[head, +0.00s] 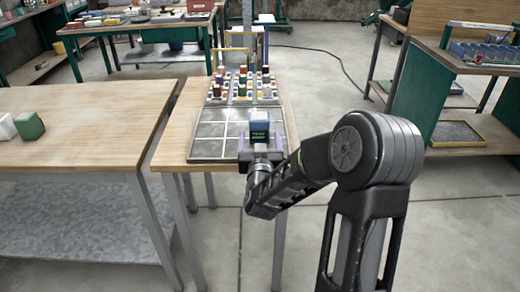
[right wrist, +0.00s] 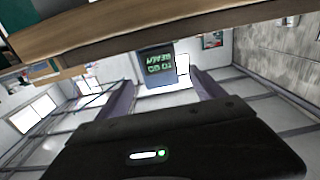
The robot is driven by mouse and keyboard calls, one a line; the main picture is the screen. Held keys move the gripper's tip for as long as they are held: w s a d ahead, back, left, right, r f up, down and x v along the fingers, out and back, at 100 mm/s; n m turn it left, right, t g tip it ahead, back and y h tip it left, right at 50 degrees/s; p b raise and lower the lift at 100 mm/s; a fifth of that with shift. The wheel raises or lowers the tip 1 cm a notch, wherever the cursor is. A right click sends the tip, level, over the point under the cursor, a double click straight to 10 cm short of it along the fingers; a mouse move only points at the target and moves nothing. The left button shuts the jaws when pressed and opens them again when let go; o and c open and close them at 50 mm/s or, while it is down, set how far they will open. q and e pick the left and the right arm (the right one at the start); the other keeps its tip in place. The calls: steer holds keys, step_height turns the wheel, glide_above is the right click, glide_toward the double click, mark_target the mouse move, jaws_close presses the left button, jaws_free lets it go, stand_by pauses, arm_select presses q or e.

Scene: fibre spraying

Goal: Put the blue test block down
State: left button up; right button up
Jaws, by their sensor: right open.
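The blue test block (head: 260,126) has a blue top and a dark face with green lettering. In the head view it is at the front right part of the grey divided tray (head: 208,149); whether it touches the tray floor is hard to tell. My right gripper (head: 261,147) is open right in front of the block. In the right wrist view the block (right wrist: 158,67) shows between and beyond the spread fingers of the gripper (right wrist: 160,88), with its lettering upside down. My left gripper is not in view.
Behind the tray stand several coloured blocks (head: 242,85) in racks. A wooden table (head: 80,130) at the left holds a green block (head: 29,126) and a white block (head: 7,127). Shelving (head: 445,90) stands at the right. The tray's left compartments are empty.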

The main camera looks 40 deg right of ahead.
steer(key=v, duration=0.4)
steer(key=shift+s+a, duration=0.25)
steer(key=shift+s, duration=0.05)
steer(key=shift+o, duration=0.4)
steer(key=shift+f+b, duration=0.1)
steer(key=shift+b, duration=0.2)
